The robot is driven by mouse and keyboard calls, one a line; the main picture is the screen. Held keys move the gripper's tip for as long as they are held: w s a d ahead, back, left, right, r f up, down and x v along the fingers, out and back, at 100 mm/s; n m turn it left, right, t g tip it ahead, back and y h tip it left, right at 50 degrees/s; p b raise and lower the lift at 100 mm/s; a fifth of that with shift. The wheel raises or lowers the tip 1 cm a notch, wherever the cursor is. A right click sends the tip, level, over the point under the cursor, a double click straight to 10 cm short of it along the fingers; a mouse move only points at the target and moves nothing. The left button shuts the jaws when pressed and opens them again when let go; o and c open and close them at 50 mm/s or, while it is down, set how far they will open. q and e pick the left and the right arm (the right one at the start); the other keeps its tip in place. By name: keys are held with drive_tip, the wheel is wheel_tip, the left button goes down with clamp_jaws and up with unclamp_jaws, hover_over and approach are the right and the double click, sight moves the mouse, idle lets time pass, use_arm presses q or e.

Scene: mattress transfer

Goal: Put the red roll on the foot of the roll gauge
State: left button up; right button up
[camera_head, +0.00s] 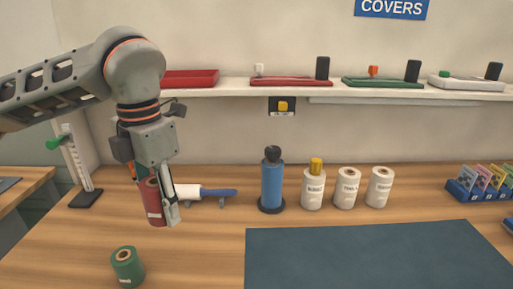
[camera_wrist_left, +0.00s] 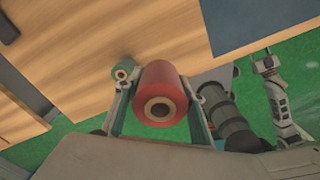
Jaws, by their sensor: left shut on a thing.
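The red roll (camera_head: 154,202) is held upright in my left gripper (camera_head: 166,218), raised over the wooden table. In the left wrist view, the red roll (camera_wrist_left: 162,95) sits between the two fingers of my left gripper (camera_wrist_left: 160,110), its hollow core facing the camera. The roll gauge (camera_head: 74,160) stands at the left of the table, with a white upright scale, a green slider and a dark flat foot (camera_head: 86,199). The foot is bare, left of the held roll and apart from it. A grey arm end (camera_wrist_left: 268,65) in the left wrist view may be my right gripper; its fingers are unclear.
A green roll (camera_head: 127,266) stands near the front left. A blue-handled roller (camera_head: 218,192) lies behind my gripper. A blue bottle (camera_head: 271,184) and several white rolls (camera_head: 347,188) stand at the back. A dark mat (camera_head: 370,255) covers the front right.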

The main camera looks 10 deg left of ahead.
use_arm(q)
drive_tip(key=shift+w+f+m, duration=0.15)
drive_tip(key=shift+f+m, duration=0.15)
drive_tip(key=shift+m, duration=0.3)
drive_tip(key=w+f+m, duration=0.1)
drive_tip(key=f+m, duration=0.3)
drive_tip(key=m, duration=0.4)
drive_tip(key=w+d+f+m, duration=0.1)
drive_tip(key=f+m, duration=0.4)
drive_tip(key=m, duration=0.4)
drive_tip(key=w+d+f+m, duration=0.1)
drive_tip(key=f+m, duration=0.4)
drive_tip(key=m, duration=0.3)
drive_tip(key=shift+w+d+m+p, duration=0.1)
drive_tip(key=shift+w+m+p, duration=0.1)
drive_tip(key=shift+m+p, duration=0.2)
wheel_tip(320, 180, down, 2)
drive_tip(key=m, duration=0.4)
drive_tip(key=shift+d+f, duration=0.15)
